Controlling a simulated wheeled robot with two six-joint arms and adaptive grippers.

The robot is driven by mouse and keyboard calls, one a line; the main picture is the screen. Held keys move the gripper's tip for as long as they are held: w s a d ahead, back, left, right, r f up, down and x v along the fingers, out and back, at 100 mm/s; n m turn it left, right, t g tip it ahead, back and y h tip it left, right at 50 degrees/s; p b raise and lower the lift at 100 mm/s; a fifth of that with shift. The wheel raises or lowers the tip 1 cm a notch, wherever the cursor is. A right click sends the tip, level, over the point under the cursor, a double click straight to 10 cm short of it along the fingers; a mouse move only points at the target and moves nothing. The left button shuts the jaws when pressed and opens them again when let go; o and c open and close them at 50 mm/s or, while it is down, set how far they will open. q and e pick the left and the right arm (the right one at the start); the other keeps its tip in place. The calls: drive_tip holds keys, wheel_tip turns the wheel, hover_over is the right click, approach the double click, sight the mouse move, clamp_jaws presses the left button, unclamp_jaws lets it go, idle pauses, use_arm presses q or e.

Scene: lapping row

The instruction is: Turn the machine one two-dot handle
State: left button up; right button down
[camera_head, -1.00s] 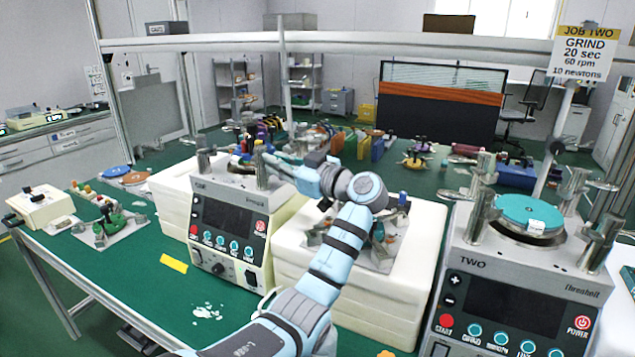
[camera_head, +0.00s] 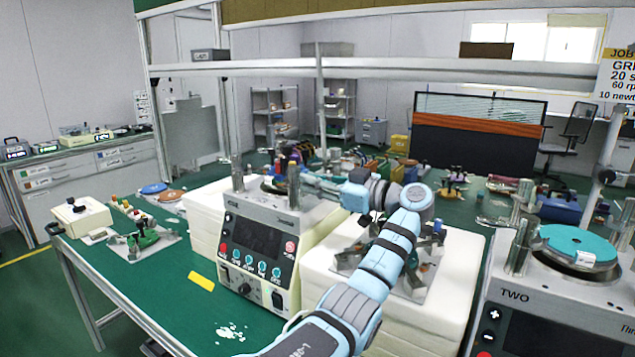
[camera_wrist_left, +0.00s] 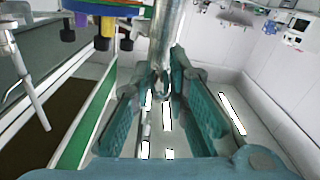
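Machine one (camera_head: 262,240) is the cream machine left of centre in the head view, with a dark screen and a row of teal buttons. I cannot make out dot marks on any handle. My right gripper is not in view.
Machine TWO (camera_head: 540,300) with a teal disc stands at the right. White blocks (camera_head: 425,310) carrying small metal parts sit between the machines. A yellow label (camera_head: 201,281) and white spill (camera_head: 229,333) lie on the green table. A rail (camera_head: 400,68) crosses above.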

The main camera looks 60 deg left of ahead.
use_arm(q)
drive_tip(key=o, duration=0.3)
drive_tip(key=shift+r, duration=0.15)
wheel_tip(320, 180, up, 10)
drive_tip(key=shift+f, duration=0.1)
drive_tip(key=shift+a, duration=0.1)
idle(0.4)
